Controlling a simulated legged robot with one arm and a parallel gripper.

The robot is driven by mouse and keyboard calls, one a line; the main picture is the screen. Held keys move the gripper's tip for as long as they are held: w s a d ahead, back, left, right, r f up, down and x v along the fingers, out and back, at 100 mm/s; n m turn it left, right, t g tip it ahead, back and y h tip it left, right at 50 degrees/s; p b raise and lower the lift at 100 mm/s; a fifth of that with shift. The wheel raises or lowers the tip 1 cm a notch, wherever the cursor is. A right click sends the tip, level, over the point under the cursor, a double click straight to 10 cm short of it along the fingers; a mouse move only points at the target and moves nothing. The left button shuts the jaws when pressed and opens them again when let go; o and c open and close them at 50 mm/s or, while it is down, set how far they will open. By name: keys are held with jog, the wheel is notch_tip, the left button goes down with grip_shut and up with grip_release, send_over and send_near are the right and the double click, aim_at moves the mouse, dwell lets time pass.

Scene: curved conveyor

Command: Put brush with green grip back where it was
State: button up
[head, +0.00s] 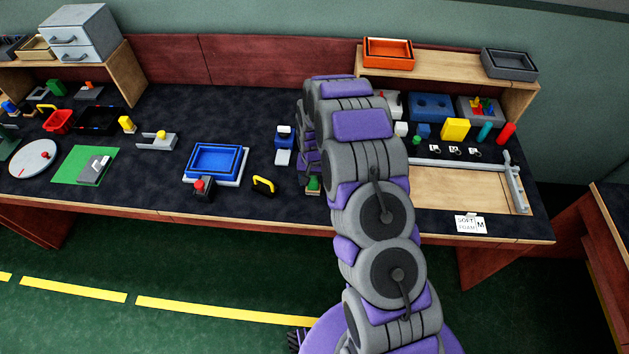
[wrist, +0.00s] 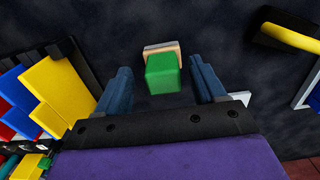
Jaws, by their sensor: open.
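The brush with the green grip (wrist: 163,73) stands on the dark tabletop in the wrist view, its green grip toward the camera and a pale wood and grey edge beyond it. My gripper (wrist: 161,66) is open, with one blue finger on each side of the brush and a visible gap on both sides. In the head view a small green part of the brush (head: 314,184) shows beside my arm near the table's front edge. My arm hides most of that area and the gripper's fingers there.
A black and yellow handled object (head: 263,185) lies to the left, next to a blue tray (head: 214,160). A blue and white item (head: 283,145) stands behind. A wooden panel with a grey rail (head: 470,190) lies to the right. Bare dark tabletop surrounds the brush in the wrist view.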

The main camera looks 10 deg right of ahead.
aim_at(314, 179)
notch_tip(314, 179, up, 10)
jog(key=p, duration=0.2)
jog(key=s+r+n, duration=0.2)
jog(key=s+r, duration=1.4)
jog(key=r, duration=0.2)
jog(key=s+r+g, duration=0.1)
jog(key=s+r, duration=0.2)
jog(key=s, duration=0.9)
jog(key=s+r+n, duration=0.1)
jog(key=s+r, duration=0.2)
jog(key=s, duration=1)
jog(key=shift+s+d+r+n+g, duration=0.2)
jog(key=shift+s+n+g, duration=0.1)
jog(key=shift+g, duration=0.1)
jog(key=shift+c, duration=0.4)
